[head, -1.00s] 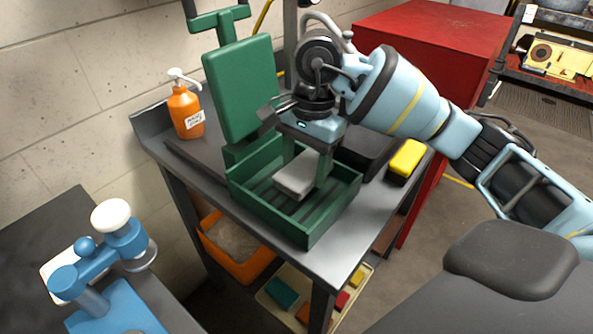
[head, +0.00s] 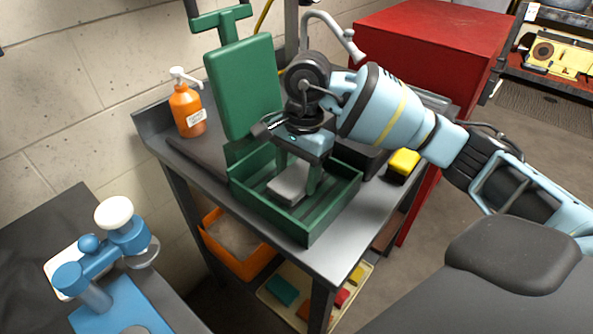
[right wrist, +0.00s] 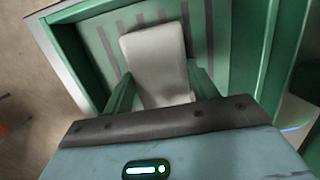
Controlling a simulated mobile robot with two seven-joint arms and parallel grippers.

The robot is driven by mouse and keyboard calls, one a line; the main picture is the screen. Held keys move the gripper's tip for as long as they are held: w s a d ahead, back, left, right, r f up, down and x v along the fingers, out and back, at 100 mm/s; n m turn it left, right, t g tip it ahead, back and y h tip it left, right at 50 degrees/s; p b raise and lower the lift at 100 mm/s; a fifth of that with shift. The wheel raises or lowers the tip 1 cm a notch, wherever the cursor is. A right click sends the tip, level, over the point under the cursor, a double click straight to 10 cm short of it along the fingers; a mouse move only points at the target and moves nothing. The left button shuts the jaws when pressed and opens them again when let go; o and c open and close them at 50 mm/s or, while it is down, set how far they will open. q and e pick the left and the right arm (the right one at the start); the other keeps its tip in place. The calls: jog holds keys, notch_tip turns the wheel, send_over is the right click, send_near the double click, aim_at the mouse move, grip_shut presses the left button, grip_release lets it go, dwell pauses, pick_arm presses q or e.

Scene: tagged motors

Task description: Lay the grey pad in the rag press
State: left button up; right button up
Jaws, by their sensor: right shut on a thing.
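The grey pad (head: 290,184) is a flat light-grey block inside the green tray of the rag press (head: 312,224). The press has a slatted floor, and its green lid plate (head: 243,88) stands raised at the back. My right gripper (head: 298,172) points down into the tray, its fingers on both sides of the pad. The right wrist view shows the pad (right wrist: 157,62) between the two green fingers, over the slats. It looks low in the tray; I cannot tell whether it touches the floor. My left gripper is not in view.
An orange pump bottle (head: 187,108) stands left of the press and a yellow-topped block (head: 404,162) right of it. An orange bin (head: 236,240) sits below the table. A blue device with a white knob (head: 113,213) is at lower left. A red cabinet (head: 430,45) stands behind.

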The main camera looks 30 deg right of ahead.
aim_at(302, 171)
jog(key=shift+f, duration=0.15)
jog(key=o, duration=0.9)
jog(key=shift+o, duration=0.2)
notch_tip(302, 171, up, 12)
jog(key=d, duration=0.1)
jog(key=shift+w+d+p, duration=0.3)
jog(key=shift+d, duration=0.05)
